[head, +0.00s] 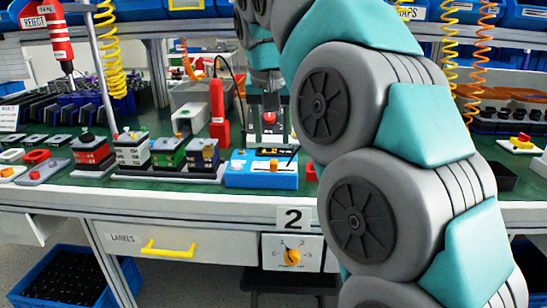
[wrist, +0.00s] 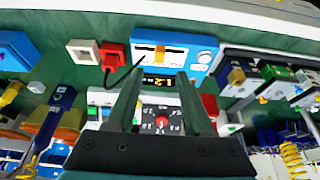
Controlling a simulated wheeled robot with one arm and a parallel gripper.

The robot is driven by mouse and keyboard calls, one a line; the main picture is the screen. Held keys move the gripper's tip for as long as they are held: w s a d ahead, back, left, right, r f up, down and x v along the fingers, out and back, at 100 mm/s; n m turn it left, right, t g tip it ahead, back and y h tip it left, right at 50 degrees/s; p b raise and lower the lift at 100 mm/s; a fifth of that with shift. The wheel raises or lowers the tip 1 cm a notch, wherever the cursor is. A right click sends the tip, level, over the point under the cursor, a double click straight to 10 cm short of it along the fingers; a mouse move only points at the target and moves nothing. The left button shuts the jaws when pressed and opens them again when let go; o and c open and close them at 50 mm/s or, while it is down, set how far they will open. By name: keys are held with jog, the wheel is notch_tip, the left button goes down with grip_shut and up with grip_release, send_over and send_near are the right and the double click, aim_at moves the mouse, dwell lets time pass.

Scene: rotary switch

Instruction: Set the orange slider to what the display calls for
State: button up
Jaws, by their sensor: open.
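A blue box (head: 235,181) with white panels stands at the front edge of the green bench. The orange slider (head: 274,164) sits on its top; in the wrist view the slider (wrist: 160,51) lies by a dark slot. A small dark display (wrist: 158,82) with yellow characters is on the same box, too small to read surely. My gripper (head: 268,128) is over the bench behind the box, partly hidden by my arm in the head view. In the wrist view my gripper (wrist: 158,95) is open and empty, its fingers apart from the slider.
A red-knobbed panel (wrist: 162,122) shows between my fingers. A red upright tool (head: 217,108) stands behind the box. Several small boxes (head: 132,149) line the bench to the left.

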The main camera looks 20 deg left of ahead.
aim_at(274, 161)
jog(key=shift+x, duration=3.8)
jog(key=shift+d, duration=0.1)
grip_shut()
